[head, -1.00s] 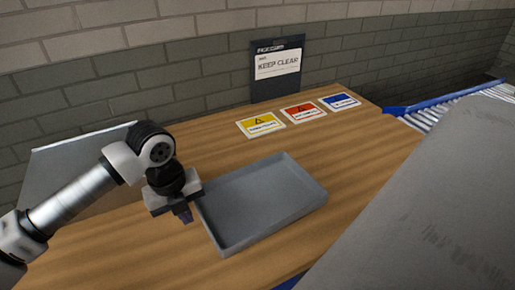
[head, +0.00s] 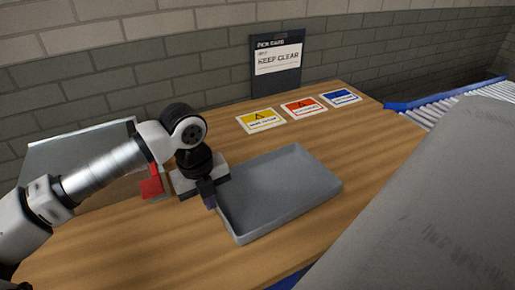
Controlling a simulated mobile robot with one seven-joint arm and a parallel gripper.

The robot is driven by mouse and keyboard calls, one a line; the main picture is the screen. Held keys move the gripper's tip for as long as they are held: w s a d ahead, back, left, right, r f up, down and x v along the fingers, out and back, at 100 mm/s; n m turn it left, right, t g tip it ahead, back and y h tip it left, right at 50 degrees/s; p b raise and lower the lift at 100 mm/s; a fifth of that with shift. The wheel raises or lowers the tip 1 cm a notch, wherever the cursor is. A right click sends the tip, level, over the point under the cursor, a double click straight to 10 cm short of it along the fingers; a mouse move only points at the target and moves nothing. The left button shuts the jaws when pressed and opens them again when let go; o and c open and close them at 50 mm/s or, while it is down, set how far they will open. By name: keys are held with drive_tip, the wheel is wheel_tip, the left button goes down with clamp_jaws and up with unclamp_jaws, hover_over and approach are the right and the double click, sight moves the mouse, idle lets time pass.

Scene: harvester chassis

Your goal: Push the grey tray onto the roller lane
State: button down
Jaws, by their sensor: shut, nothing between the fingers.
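The grey tray (head: 285,195) is shallow, empty and rectangular, and lies flat on the wooden table. My gripper (head: 209,201) is shut and empty, pointing down at the tray's left edge. It looks to be against or very close to the left wall; contact itself is hard to make out. The roller lane (head: 445,101), with pale rollers and a blue side rail (head: 418,103), is at the upper right beyond the table's far end. Its nearer part is hidden behind a large grey body.
Yellow (head: 261,121), red (head: 303,107) and blue (head: 340,97) label cards lie along the table's back. A red object (head: 152,183) and a grey panel (head: 75,160) are at left. Bare wooden table (head: 365,135) lies right of the tray.

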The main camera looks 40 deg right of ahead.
drive_tip(key=s+d+b, duration=0.1)
drive_tip(key=d, duration=0.4)
drive_tip(key=s+d+b, duration=0.1)
drive_tip(key=s+d, duration=0.1)
drive_tip(key=d, duration=0.2)
drive_tip(key=s+d+b, duration=0.1)
drive_tip(key=d+b, duration=0.1)
drive_tip(key=d, duration=0.3)
drive_tip(key=shift+s+d+f, duration=0.15)
drive_tip(key=shift+d+f, duration=0.2)
drive_tip(key=shift+f, duration=0.05)
drive_tip(key=shift+s+d+f+b, duration=0.15)
drive_tip(key=shift+s+d, duration=0.25)
drive_tip(key=shift+d, duration=1.05)
drive_tip(key=shift+s+d+r+b, duration=0.15)
drive_tip(key=shift+s+d, duration=0.25)
drive_tip(key=shift+d, duration=1)
drive_tip(key=shift+s+d+f+b, duration=0.15)
drive_tip(key=shift+s+d+b, duration=0.2)
drive_tip(key=shift+d, duration=1.1)
drive_tip(key=shift+a, duration=0.1)
drive_tip(key=shift+w+a+b, duration=0.15)
drive_tip(key=shift+w+a, duration=0.05)
drive_tip(key=shift+a, duration=0.5)
drive_tip(key=shift+w+a+b, duration=0.2)
drive_tip(key=shift+a, duration=0.5)
drive_tip(key=shift+w+a+b, duration=0.15)
drive_tip(key=shift+w+a, duration=0.05)
drive_tip(key=shift+a, duration=0.5)
